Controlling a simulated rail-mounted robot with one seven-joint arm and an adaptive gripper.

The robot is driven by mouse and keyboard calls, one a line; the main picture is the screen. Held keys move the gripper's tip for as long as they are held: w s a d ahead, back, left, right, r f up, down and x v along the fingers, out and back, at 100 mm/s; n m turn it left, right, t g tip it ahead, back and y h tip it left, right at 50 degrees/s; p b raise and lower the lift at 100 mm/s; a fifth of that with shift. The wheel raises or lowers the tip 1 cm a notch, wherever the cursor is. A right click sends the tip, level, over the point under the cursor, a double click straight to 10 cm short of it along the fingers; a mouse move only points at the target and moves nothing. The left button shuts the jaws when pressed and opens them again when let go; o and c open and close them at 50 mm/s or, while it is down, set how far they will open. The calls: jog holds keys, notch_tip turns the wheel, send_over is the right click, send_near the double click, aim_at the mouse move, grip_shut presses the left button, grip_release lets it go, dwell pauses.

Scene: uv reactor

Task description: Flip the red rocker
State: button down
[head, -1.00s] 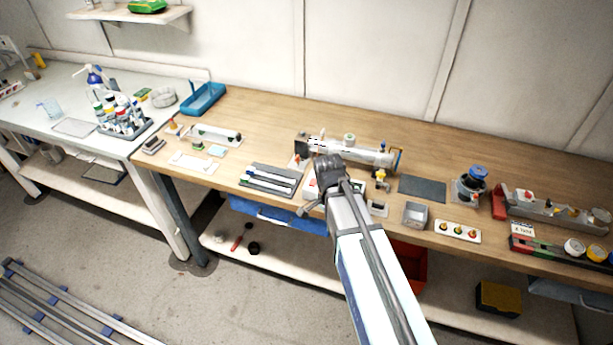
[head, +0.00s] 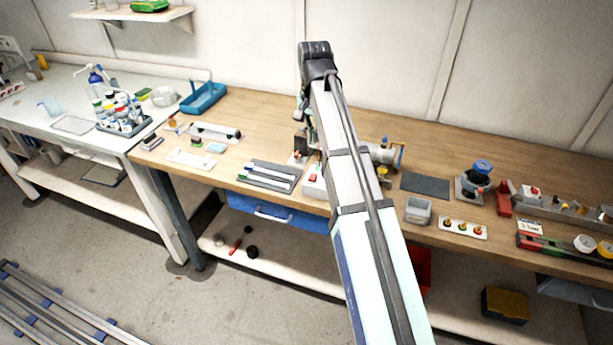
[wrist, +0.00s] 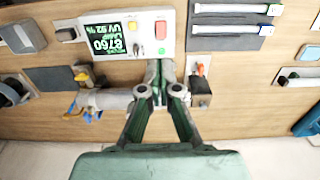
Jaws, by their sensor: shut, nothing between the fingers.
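The red rocker (wrist: 160,30) is a small red-orange block on a white control box (wrist: 112,42) with a lit green display, at the top of the wrist view. In the head view the rocker (head: 313,178) shows on the box (head: 310,191), which my arm partly covers. My gripper (wrist: 161,70) is shut and empty. In the wrist view its fingertips overlap the box's lower edge, below the rocker in the picture; I see no contact with the rocker. In the head view the fingertips are hidden behind my arm.
A small plate with a red piece (wrist: 200,68) is beside the box. A dark rack (wrist: 232,30) with white rods and a grey mat (wrist: 58,78) lie on either side.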

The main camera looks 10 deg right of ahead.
aim_at(312, 179)
dwell(0.4)
notch_tip(312, 179, down, 14)
jog(key=p, duration=0.4)
jog(key=shift+p, duration=0.35)
jog(key=shift+s+a+f+t+h+b, duration=0.2)
jog(key=shift+s+f+t+h+b, duration=0.35)
jog(key=shift+b, duration=0.7)
jog(key=shift+w+r, duration=0.2)
jog(key=shift+f, duration=0.1)
jog(key=shift+w+d, duration=0.1)
